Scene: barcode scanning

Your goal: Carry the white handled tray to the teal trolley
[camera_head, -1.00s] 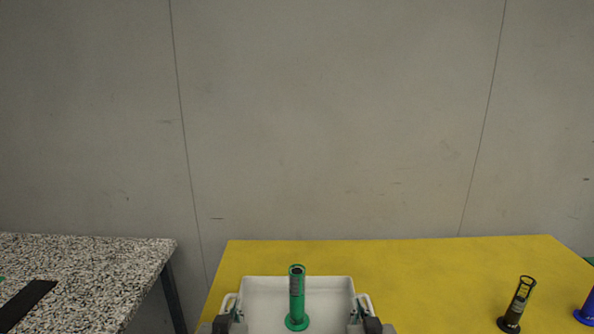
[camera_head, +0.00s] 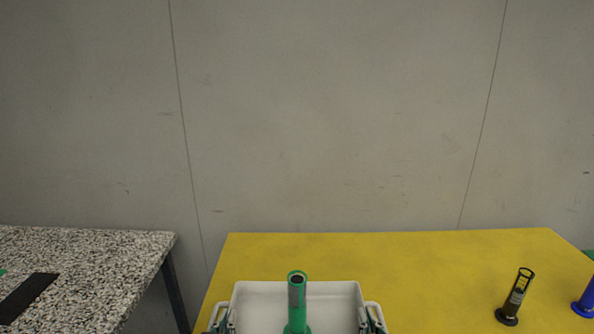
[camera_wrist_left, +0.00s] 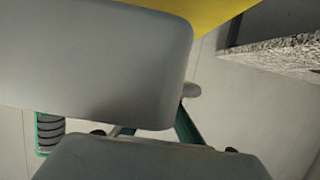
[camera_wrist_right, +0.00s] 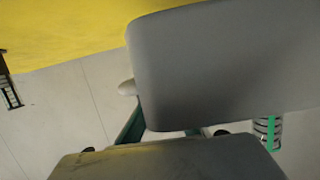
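The white handled tray (camera_head: 255,300) is at the bottom middle of the head view, in front of the yellow table, and its near part is cut off. A green cylinder (camera_head: 297,305) stands upright inside it. My left gripper (camera_head: 222,322) is shut on the left handle and my right gripper (camera_head: 373,322) on the right handle. In the left wrist view a light handle end (camera_wrist_left: 192,90) shows beside the grey fingers; in the right wrist view another handle end (camera_wrist_right: 127,88) shows likewise. The teal trolley is not in view.
A yellow table (camera_head: 430,270) extends behind and right of the tray. On it stand a black cylinder (camera_head: 515,297) and a blue cylinder (camera_head: 586,300) at the right. A speckled table (camera_head: 95,265) with a black strip (camera_head: 28,297) is at left, with a gap between the tables.

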